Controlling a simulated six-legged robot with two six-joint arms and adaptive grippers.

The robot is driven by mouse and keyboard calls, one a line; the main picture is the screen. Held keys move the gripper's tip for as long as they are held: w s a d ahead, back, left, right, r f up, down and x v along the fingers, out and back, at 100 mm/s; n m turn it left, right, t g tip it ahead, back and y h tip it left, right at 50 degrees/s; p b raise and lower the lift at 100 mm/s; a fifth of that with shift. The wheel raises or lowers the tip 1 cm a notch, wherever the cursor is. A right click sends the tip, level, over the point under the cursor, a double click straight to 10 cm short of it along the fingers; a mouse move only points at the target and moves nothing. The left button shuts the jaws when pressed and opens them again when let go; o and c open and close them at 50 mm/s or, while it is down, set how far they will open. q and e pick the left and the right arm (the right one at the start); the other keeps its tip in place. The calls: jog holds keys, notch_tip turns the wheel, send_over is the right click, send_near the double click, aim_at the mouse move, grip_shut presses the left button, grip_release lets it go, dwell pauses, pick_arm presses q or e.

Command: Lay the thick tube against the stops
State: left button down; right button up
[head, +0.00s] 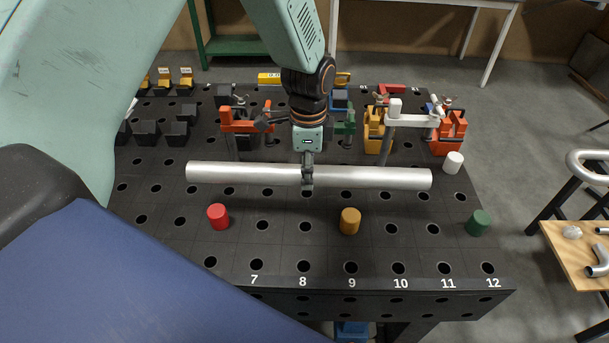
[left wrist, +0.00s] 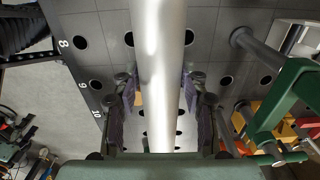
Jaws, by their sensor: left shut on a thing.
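The thick tube (head: 380,177) is a long, straight, silvery pipe lying crosswise over the black perforated table (head: 300,245). My left gripper (head: 307,178) is shut on it near its middle, from above. The tube looks nearly level; I cannot tell how far it is above the table. In the left wrist view the tube (left wrist: 158,50) runs between the two fingers (left wrist: 160,98). Short round pegs, which may be the stops, stand on the table: red (head: 218,216), amber (head: 350,221), green (head: 479,223) and white (head: 453,162). My right gripper is not in view.
Behind the tube stand clamps: an orange one (head: 245,122), a green one (head: 345,128), a white-topped one (head: 405,119) and an orange-red one (head: 449,130). Black blocks (head: 146,132) sit at the back left. The table front between the pegs is clear.

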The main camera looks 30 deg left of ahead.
pick_arm(q)
jog(key=shift+w+a+f+b, duration=0.1)
jog(key=shift+a+f+b, duration=0.15)
jog(key=shift+f+b, duration=0.35)
notch_tip(320, 180, down, 3)
jog(key=b, duration=0.2)
jog(key=shift+d+r+b, duration=0.15)
jog(key=shift+b, duration=0.15)
jog(key=shift+f+b, duration=0.5)
jog(key=shift+f, duration=0.05)
jog(key=shift+r, duration=0.1)
jog(key=shift+p, duration=0.4)
jog(key=shift+f+b, duration=0.3)
jog(key=shift+f, duration=0.35)
jog(key=shift+f, duration=0.5)
jog(key=shift+f+b, duration=0.3)
jog(key=shift+b, duration=0.05)
